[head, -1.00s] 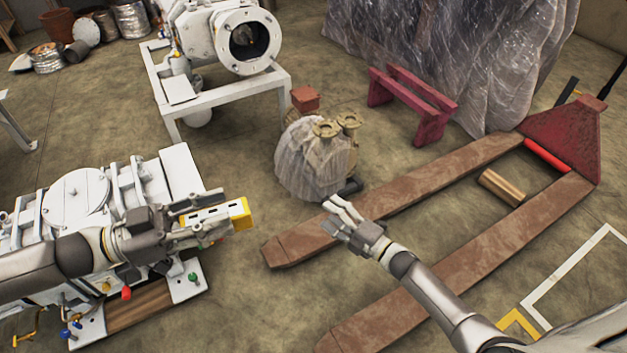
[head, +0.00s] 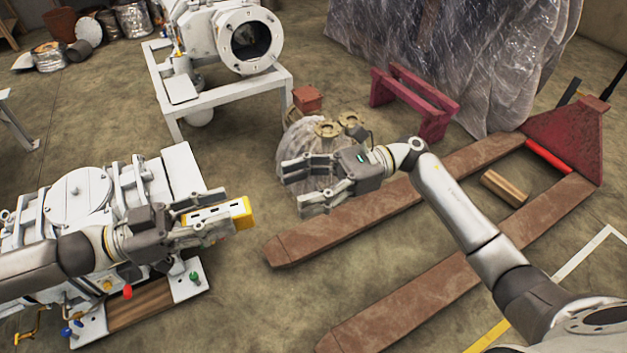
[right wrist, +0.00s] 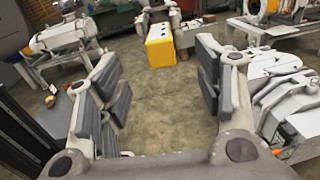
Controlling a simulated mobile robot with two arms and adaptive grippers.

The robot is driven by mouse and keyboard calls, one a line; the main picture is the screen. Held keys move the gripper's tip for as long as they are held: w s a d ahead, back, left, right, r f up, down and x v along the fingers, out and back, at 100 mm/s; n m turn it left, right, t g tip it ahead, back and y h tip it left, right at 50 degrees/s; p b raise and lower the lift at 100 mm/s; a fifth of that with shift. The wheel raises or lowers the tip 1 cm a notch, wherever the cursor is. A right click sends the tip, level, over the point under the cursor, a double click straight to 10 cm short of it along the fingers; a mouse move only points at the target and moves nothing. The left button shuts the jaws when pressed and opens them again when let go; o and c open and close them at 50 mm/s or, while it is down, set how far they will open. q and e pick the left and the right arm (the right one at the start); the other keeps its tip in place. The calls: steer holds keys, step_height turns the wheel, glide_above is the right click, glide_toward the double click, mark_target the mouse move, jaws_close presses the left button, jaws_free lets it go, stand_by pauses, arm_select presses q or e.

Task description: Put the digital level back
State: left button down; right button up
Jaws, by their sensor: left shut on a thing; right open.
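The digital level (head: 218,214) is a white and yellow bar. My left gripper (head: 205,217) is shut on it and holds it near the right end of the white vacuum machine; its yellow end points right. In the right wrist view the level's yellow end (right wrist: 159,46) shows ahead, beyond the open fingers, with my left gripper around its far part. My right gripper (head: 300,188) is open and empty, its fingers pointing left toward the level, with a clear gap between them. It hides part of the plastic-wrapped pump behind it.
The white machine (head: 75,195) stands at the left on a base with wood. A brown pallet jack (head: 400,195) lies under and right of my right arm. A plastic-wrapped pump (head: 300,140), white stand (head: 225,95) and red trestle (head: 420,105) stand behind.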

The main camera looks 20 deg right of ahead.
mark_target(248, 202)
steer(key=a, duration=0.6)
steer(key=s+a, duration=0.1)
steer(key=a, duration=0.2)
steer(key=shift+a, duration=0.4)
steer(key=c, duration=1.1)
arm_select(q)
steer(key=c, duration=0.9)
jaws_free()
arm_select(e)
steer(key=shift+c, duration=1.2)
arm_select(q)
steer(key=shift+a, duration=0.1)
arm_select(e)
jaws_close()
